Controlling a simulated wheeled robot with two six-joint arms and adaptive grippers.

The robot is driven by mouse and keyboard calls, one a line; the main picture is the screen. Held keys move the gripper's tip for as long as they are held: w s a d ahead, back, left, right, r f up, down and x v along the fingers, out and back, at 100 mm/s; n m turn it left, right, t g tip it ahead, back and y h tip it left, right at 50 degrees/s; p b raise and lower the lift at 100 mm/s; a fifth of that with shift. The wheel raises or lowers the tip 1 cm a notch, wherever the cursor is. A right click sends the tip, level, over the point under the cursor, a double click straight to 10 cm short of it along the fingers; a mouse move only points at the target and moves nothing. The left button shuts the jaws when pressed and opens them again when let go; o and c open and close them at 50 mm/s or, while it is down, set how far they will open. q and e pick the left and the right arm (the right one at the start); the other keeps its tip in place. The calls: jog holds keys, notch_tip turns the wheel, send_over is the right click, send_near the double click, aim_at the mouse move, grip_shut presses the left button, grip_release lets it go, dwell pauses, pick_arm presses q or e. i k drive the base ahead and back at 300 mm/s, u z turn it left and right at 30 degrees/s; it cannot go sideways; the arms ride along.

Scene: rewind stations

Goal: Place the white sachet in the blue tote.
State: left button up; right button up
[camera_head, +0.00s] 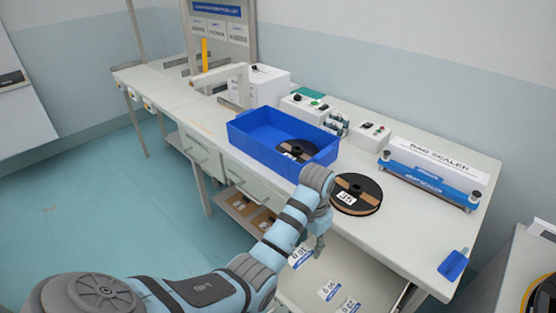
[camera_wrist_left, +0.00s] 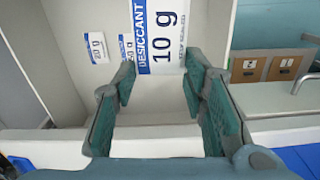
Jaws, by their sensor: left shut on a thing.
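The white sachet (camera_head: 299,256), with a blue band and "10 g" print, hangs at my left gripper (camera_head: 318,248). In the left wrist view the sachet (camera_wrist_left: 161,35) reads "DESICCANT 10 g" and lies between the two green-padded fingers of the left gripper (camera_wrist_left: 160,80), which is shut on it. The blue tote (camera_head: 262,152) stands on the bench behind and to the left of the gripper, with a dark reel (camera_head: 298,150) inside at its right end. The sachet is outside the tote, below bench-top height or near it; its exact height is unclear. My right gripper is not in view.
Other white sachets (camera_head: 329,290) lie in an open pale drawer (camera_head: 350,264) below the gripper. A reel marked 35 (camera_head: 357,193) lies right of the tote. A bag sealer (camera_head: 432,182) and a blue scoop-like item (camera_head: 453,265) are further right.

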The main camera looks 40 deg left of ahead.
aim_at(262, 140)
jog(key=u, duration=0.05)
jog(key=k, duration=0.75)
jog(key=u, duration=2.35)
jog(key=i, duration=5.2)
jog(key=z, duration=4.85)
jog(key=i, duration=0.85)
jog(key=u, duration=0.05)
